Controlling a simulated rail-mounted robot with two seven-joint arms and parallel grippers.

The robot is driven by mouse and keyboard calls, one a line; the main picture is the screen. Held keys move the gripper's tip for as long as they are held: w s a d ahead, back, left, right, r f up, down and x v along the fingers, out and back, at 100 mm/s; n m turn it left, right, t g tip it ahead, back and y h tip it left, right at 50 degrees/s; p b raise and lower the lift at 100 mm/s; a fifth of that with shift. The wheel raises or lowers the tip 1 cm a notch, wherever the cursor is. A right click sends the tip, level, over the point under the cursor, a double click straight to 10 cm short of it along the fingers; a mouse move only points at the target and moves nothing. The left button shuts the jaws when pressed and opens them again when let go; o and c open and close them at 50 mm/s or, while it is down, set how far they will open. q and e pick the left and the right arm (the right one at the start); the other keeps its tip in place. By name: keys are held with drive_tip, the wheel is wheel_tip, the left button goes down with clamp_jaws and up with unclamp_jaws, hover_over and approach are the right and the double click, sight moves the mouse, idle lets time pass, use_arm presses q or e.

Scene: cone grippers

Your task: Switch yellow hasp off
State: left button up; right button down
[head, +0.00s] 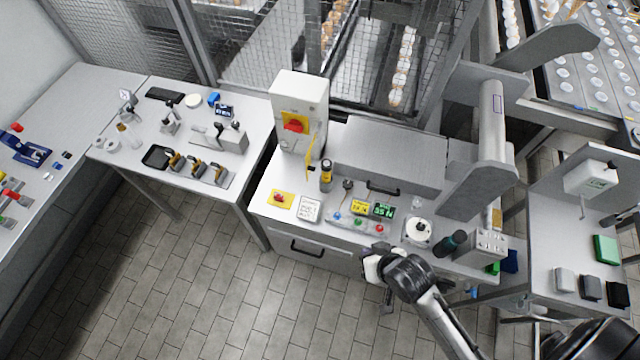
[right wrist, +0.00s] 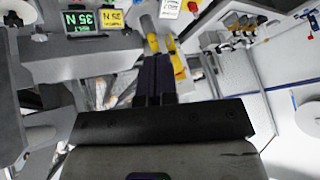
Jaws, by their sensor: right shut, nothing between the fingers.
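A grey-white switch box (head: 300,95) stands at the back left of the middle bench. It carries a red rotary switch (head: 295,123) on a yellow plate. A narrow yellow piece, apparently the hasp (head: 310,147), shows at the box's lower right side. Its exact setting is too small to tell. My right gripper (head: 374,268) is in front of the bench's front edge, well apart from the switch box. My left gripper is not in view.
The bench has a yellow-backed red button (head: 282,199), a white card (head: 308,210), a black-and-yellow cylinder (head: 326,176) and small displays (head: 383,210) between my right gripper and the box. A grey raised housing (head: 390,155) stands right of the box. The tiled floor in front is clear.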

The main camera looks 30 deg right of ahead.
use_arm(q)
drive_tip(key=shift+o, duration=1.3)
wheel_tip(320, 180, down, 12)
drive_tip(key=b, duration=0.8)
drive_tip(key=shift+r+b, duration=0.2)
drive_tip(key=shift+b, duration=0.1)
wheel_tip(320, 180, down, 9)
drive_tip(key=b, duration=0.9)
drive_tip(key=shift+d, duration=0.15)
use_arm(e)
drive_tip(key=w+d+f+m+t, duration=0.3)
drive_tip(key=w+f+m+t, duration=0.2)
drive_tip(key=w, duration=0.5)
drive_tip(key=w+d+f+m+t+h, duration=0.1)
drive_tip(key=w+d+f+m+t, duration=0.2)
drive_tip(key=w+f+m, duration=0.6)
drive_tip(key=w+m+t, duration=0.1)
drive_tip(key=t, duration=0.1)
drive_tip(key=shift+d+m+t, duration=0.3)
drive_tip(key=shift+t, duration=0.1)
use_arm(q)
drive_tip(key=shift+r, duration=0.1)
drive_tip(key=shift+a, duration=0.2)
